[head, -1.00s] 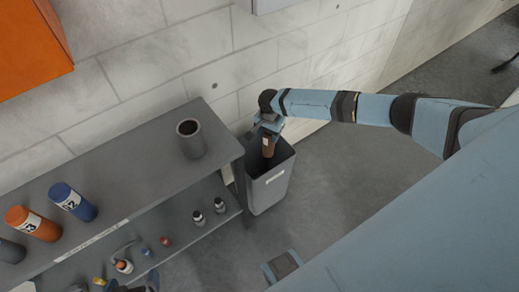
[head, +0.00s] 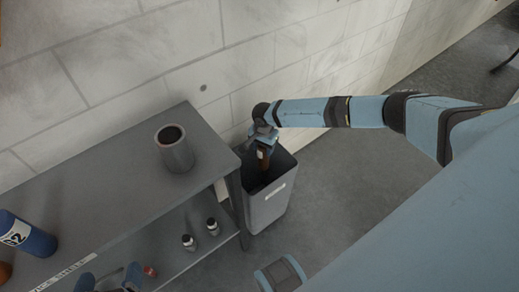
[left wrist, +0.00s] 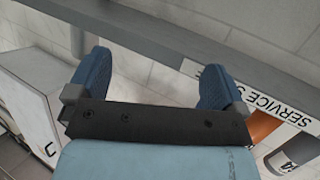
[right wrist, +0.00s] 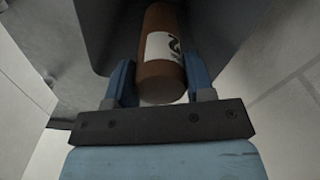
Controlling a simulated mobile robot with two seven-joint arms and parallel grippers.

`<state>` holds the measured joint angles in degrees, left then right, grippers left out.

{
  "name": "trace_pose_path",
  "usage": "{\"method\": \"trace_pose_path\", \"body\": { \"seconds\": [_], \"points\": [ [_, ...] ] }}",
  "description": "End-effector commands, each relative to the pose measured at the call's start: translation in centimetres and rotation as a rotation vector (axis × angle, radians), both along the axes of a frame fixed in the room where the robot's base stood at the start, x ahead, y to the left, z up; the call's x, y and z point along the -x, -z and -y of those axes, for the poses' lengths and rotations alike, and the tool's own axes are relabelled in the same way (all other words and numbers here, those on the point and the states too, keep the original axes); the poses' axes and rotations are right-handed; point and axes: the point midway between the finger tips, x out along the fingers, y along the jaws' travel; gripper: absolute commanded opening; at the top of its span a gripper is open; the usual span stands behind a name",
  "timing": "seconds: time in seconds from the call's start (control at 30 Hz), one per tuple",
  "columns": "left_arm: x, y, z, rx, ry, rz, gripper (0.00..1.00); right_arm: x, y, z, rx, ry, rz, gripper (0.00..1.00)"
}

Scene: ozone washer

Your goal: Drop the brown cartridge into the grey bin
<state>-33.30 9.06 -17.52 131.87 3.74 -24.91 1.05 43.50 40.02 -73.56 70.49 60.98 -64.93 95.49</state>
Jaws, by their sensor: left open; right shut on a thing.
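My right gripper (head: 263,145) is shut on the brown cartridge (head: 263,157) and holds it over the open top of the grey bin (head: 266,208). In the right wrist view the brown cartridge (right wrist: 162,75), with a white label, sits between the two blue fingers of the right gripper (right wrist: 160,85). The dark inside of the bin lies beyond it. My left gripper (left wrist: 150,85) is open and empty in the left wrist view. It also shows low at the left of the head view (head: 112,280), near the shelf.
A grey shelf unit (head: 95,195) stands left of the bin against the wall. On it are a grey cup (head: 175,149) and a blue cartridge (head: 28,234). Small bottles (head: 189,242) stand on its lower shelf. The floor right of the bin is clear.

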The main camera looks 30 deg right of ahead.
Motion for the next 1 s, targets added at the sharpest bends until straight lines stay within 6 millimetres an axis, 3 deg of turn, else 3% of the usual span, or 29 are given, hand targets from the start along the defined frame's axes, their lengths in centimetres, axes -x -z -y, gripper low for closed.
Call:
{"method": "trace_pose_path", "body": {
  "seconds": [0.3, 0.67, 0.7, 0.8, 1.0],
  "points": [
    [-0.8, -2.5, 1.2, 0.071, 0.019, 0.119, 0.98, 0.0, 1.1, 0.0, -0.001, -0.001, 0.000, 0.04],
    [-0.9, -2.9, 1.3, 0.080, 0.020, 0.132, 0.98, 0.0, 1.1, 0.0, -0.001, 0.000, 0.000, 0.04],
    [-0.9, -2.9, 1.3, 0.080, 0.020, 0.132, 0.98, 0.0, 1.1, 0.0, -0.001, -0.001, 0.000, 0.56],
    [-0.9, -2.9, 1.3, 0.080, 0.020, 0.131, 0.98, 0.0, 1.1, 0.0, -0.001, -0.001, 0.000, 0.79],
    [-0.9, -2.8, 1.3, 0.079, 0.021, 0.132, 0.98, 0.0, 1.1, 0.0, -0.001, 0.000, 0.000, 0.79]
  ]
}}
